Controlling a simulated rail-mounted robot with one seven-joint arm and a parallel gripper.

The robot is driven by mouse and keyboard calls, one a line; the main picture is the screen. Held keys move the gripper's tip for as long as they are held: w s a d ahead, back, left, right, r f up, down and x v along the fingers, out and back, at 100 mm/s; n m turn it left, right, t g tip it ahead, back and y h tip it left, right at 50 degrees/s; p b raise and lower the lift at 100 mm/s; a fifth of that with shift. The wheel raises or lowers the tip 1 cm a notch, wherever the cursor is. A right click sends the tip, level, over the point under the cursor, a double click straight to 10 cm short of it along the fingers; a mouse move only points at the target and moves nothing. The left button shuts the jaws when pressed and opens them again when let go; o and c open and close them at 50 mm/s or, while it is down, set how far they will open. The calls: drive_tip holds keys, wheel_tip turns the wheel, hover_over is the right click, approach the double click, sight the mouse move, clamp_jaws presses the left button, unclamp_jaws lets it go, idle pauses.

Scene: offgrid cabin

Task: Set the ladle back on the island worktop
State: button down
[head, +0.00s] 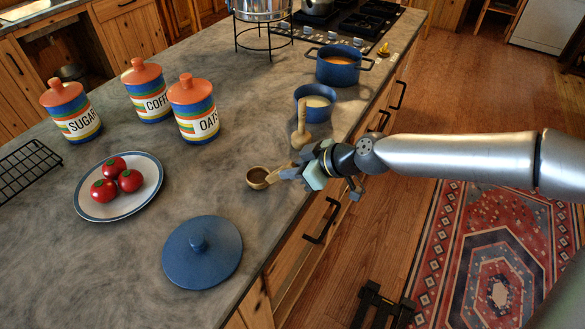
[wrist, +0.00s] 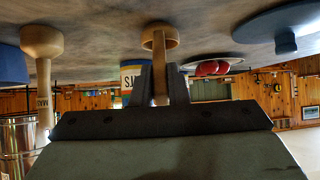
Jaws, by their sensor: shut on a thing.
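The ladle (head: 258,178) is wooden with a small round bowl, at the island worktop's right edge in the head view. My gripper (head: 291,171) is shut on its handle, coming in from the right. The wrist view looks upside down; there the ladle (wrist: 160,36) stands out between the two dark fingers (wrist: 160,84), bowl away from them. The bowl is very close to the grey island worktop (head: 215,190); I cannot tell whether it touches. The fingers hide part of the handle.
A wooden pestle-like tool (head: 300,132) stands close behind my gripper, by a blue bowl (head: 315,105). A blue pot (head: 338,66) is farther back. A blue lid (head: 202,252) lies in front; a plate (head: 92,208) with tomatoes is left. Bare worktop lies between.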

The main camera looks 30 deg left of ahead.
drive_tip(key=shift+f, duration=0.1)
drive_tip(key=c, duration=1.3)
unclamp_jaws()
drive_tip(key=shift+c, duration=0.2)
drive_tip(key=v, duration=1.7)
drive_tip(key=s+d+f+m+h, duration=0.25)
drive_tip(key=d+f+h, duration=0.2)
drive_tip(key=f, duration=0.35)
drive_tip(key=s+d+f+m+h, duration=0.25)
drive_tip(key=d+f, duration=0.25)
drive_tip(key=f, duration=0.3)
drive_tip(key=s+d+r+m+h, duration=0.1)
drive_tip(key=s+d+r+m, duration=0.2)
drive_tip(key=d+m, duration=0.4)
drive_tip(key=s+d+r+m+t+h, duration=0.1)
drive_tip(key=s+d+r+m+h, duration=0.1)
drive_tip(key=s+d+r+m, duration=0.2)
drive_tip(key=d+m, duration=0.3)
drive_tip(key=d, duration=0.4)
drive_tip(key=shift+s+d+t+h, duration=0.3)
drive_tip(key=shift+d, duration=0.05)
